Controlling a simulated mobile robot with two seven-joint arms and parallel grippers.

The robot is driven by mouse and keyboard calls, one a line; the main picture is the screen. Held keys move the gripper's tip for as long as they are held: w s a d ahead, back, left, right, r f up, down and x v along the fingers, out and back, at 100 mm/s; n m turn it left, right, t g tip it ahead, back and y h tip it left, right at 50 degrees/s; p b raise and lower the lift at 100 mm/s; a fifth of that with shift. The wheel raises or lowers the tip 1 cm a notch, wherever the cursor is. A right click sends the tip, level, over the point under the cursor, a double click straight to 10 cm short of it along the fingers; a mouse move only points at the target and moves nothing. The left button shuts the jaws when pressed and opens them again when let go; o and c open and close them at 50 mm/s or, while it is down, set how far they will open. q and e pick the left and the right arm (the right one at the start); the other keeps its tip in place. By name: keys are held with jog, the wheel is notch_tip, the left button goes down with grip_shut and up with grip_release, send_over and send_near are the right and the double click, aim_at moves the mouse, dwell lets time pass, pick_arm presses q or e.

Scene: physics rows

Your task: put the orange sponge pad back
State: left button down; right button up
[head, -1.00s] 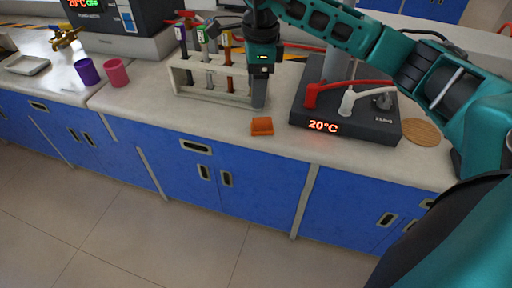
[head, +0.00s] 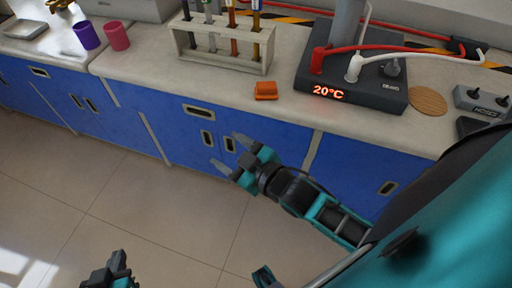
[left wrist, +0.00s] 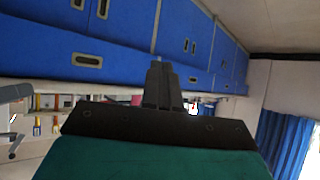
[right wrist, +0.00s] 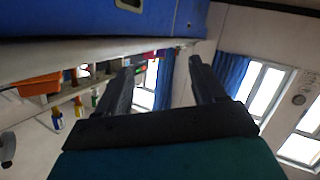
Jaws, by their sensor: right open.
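The orange sponge pad (head: 266,91) lies on the pale bench top near its front edge, between the test tube rack and the black hot plate in the head view. It also shows at the left of the right wrist view (right wrist: 40,85). My right gripper (head: 228,154) is open and empty in front of the blue cabinets, below the bench edge and apart from the pad. Its two spread fingers show in the right wrist view (right wrist: 163,68). My left gripper (head: 108,272) is low over the floor at the bottom left. Its fingers are together in the left wrist view (left wrist: 162,86), with nothing between them.
A white rack (head: 222,52) with several tubes stands behind the pad. The hot plate (head: 352,85), reading 20°C with red and white cables, is to its right. A round cork mat (head: 428,101) lies further right. Purple (head: 87,36) and pink (head: 117,36) cups stand left.

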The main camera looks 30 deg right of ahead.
jog(key=s+d+f+m+g+h, duration=0.1)
jog(key=s+d+f+m+g, duration=0.1)
jog(key=s+f, duration=0.5)
jog(key=shift+s+m+g+h, duration=0.25)
jog(key=shift+m+g+h, duration=0.15)
jog(key=shift+m+g, duration=0.65)
pick_arm(q)
jog(key=shift+r, duration=0.1)
jog(key=shift+s+a+r+y+p, duration=0.25)
jog(key=shift+r+p, duration=0.25)
jog(key=shift+p, duration=0.45)
jog(key=shift+s+a+r+y+p, duration=0.1)
jog(key=shift+a+r+p, duration=0.35)
jog(key=shift+p, duration=0.45)
pick_arm(e)
jog(key=shift+s+d+r, duration=0.1)
jog(key=shift+d+r, duration=0.15)
jog(key=shift+r, duration=0.35)
jog(key=shift+s+d+r, duration=0.1)
jog(key=shift+d+r, duration=0.1)
jog(key=shift+r, duration=0.35)
pick_arm(q)
jog(key=shift+d+r, duration=0.15)
jog(key=shift+d, duration=0.15)
jog(key=shift+w+r, duration=0.15)
jog(key=shift+w, duration=0.1)
